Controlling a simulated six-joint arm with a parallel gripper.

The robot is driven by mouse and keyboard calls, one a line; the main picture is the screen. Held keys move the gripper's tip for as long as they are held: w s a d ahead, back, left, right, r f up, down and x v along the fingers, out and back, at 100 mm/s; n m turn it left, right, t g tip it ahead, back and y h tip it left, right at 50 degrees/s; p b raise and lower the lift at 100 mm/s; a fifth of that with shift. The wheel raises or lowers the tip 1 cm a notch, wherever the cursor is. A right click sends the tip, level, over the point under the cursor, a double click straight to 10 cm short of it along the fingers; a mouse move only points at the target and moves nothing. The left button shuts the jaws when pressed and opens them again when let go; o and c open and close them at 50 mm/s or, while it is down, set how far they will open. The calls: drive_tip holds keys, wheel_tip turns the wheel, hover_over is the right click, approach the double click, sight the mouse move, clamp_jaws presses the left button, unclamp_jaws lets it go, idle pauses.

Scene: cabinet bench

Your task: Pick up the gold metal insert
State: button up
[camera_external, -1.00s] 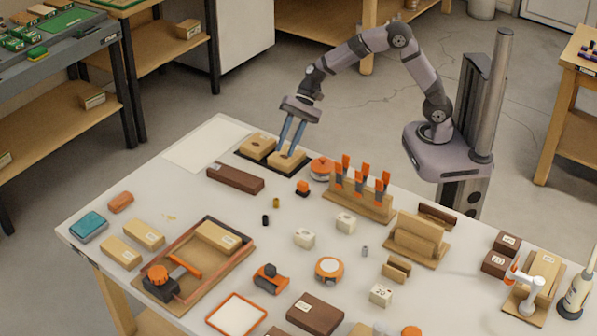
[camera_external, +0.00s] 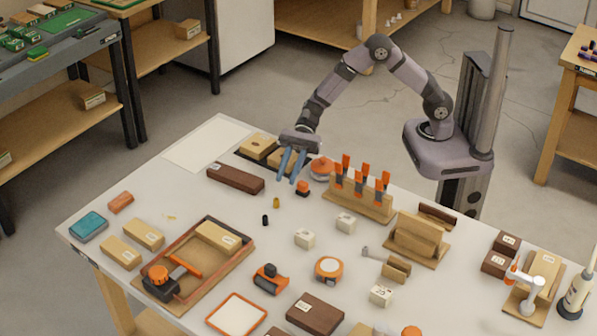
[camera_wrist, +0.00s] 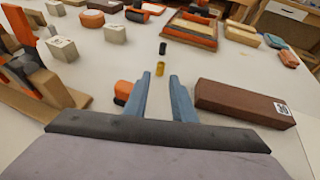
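The gold metal insert (camera_external: 276,202) is a small cylinder standing on the white table. In the wrist view the gold insert (camera_wrist: 160,69) appears ahead of my fingertips, roughly centred between them. A black insert (camera_external: 265,220) stands just beyond it; it also shows in the wrist view (camera_wrist: 163,48). My gripper (camera_external: 288,181) is above the table, behind the gold insert and apart from it. In the wrist view my gripper (camera_wrist: 161,78) has its two blue fingers spread, with nothing between them.
A small orange and black object (camera_external: 303,188) is close to my fingers on the right. A dark brown block (camera_external: 235,178) lies to the left. A wooden rack with orange-handled tools (camera_external: 360,203) stands to the right.

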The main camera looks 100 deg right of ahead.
sight(277, 199)
drive_tip(key=shift+x, duration=1.45)
drive_tip(key=shift+a, duration=0.1)
drive_tip(key=shift+p+x, duration=0.65)
drive_tip(key=shift+x, duration=1.85)
drive_tip(key=shift+f, duration=0.15)
clamp_jaws()
